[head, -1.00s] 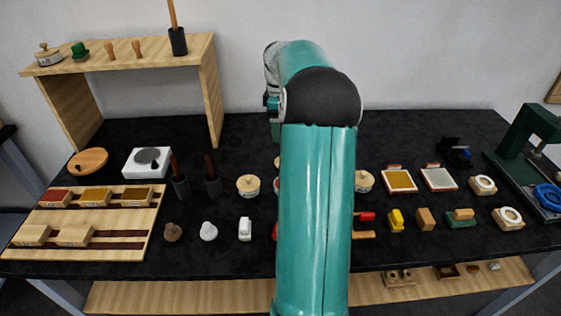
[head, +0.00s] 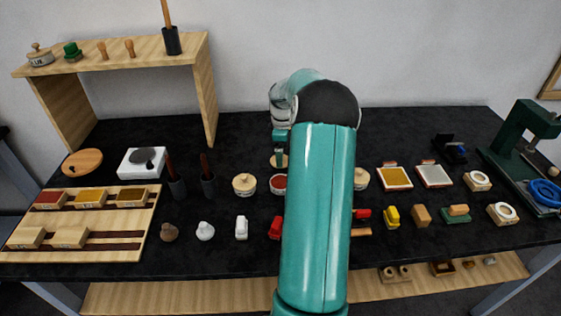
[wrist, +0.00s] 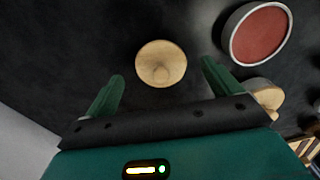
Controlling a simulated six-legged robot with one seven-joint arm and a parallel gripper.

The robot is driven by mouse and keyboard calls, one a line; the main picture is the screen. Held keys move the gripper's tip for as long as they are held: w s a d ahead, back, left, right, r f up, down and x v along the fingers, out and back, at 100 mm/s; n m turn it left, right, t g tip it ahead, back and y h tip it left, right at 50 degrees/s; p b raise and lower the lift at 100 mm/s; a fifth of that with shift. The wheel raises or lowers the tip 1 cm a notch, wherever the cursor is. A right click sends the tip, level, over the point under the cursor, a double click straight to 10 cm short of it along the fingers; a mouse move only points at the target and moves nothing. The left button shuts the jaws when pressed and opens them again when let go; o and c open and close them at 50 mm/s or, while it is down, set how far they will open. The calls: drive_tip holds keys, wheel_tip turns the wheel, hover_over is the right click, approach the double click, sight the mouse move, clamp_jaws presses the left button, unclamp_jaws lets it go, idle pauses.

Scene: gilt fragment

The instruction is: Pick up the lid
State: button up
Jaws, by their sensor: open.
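The lid (wrist: 161,63) is a round, pale wooden disc with a small knob, lying on the dark table top. In the wrist view it shows ahead of and between the two green fingertips of my gripper (wrist: 162,70), which are spread apart with nothing held. Whether the fingers are level with the lid or above it I cannot tell. In the head view the lid (head: 279,162) shows just left of my arm, below the wrist, partly hidden. A round tin with red contents (wrist: 258,33) stands right of the lid in the wrist view; it also shows in the head view (head: 278,184).
Another round wooden-topped pot (head: 244,184) stands left of the tin. Brushes in dark holders (head: 208,184), a white scale (head: 142,162) and a wooden rack (head: 80,222) are further left. Pads, blocks and a green press (head: 522,140) fill the right. My arm hides the table's middle.

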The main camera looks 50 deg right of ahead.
wheel_tip(320, 180, down, 3)
drive_tip(key=shift+r, duration=0.2)
drive_tip(key=shift+c, duration=0.4)
drive_tip(key=c, duration=1)
drive_tip(key=shift+r, duration=0.1)
